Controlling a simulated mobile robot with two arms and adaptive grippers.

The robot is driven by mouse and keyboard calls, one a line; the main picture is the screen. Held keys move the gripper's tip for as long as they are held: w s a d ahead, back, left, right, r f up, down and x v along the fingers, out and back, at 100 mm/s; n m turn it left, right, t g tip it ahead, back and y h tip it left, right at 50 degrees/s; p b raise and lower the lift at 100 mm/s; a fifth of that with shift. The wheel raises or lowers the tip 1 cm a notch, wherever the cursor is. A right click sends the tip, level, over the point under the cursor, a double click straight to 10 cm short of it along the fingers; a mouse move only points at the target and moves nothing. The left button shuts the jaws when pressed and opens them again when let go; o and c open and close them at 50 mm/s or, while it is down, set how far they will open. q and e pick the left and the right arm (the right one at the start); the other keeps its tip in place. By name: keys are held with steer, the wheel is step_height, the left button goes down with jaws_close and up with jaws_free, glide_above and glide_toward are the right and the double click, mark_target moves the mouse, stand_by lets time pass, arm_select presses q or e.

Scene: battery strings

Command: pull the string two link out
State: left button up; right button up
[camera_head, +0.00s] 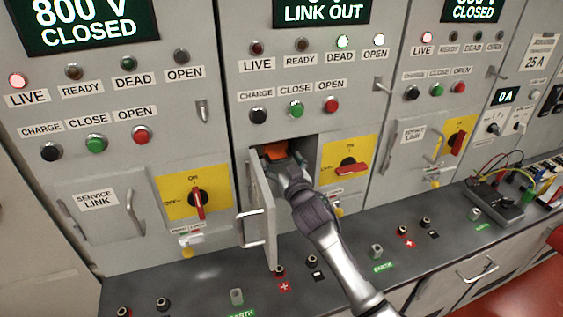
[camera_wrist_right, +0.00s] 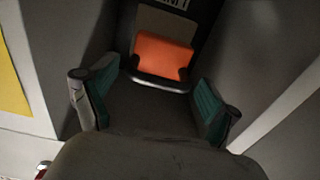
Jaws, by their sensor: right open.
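The string two panel is in the middle of the head view, and its display (camera_head: 319,13) reads "LINK OUT". Its hinged door (camera_head: 262,212) stands open on a dark compartment. The orange link (camera_head: 274,150) is in the compartment mouth, partly hidden by my right gripper (camera_head: 284,165). In the right wrist view, the orange link (camera_wrist_right: 163,58) with a dark handle bar lies ahead between the green-padded fingers (camera_wrist_right: 158,88). The fingers are spread, with gaps on both sides of the link. My left gripper is not seen.
The open door stands left of my right arm, its handle (camera_head: 251,228) sticking out. A red rotary switch (camera_head: 350,168) on a yellow plate is right of the compartment. A dark ledge (camera_head: 215,270) with terminals runs below. Neighbouring panels' link doors (camera_head: 98,208) are shut.

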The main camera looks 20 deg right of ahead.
steer(key=s, duration=1.2)
steer(key=shift+d, duration=0.2)
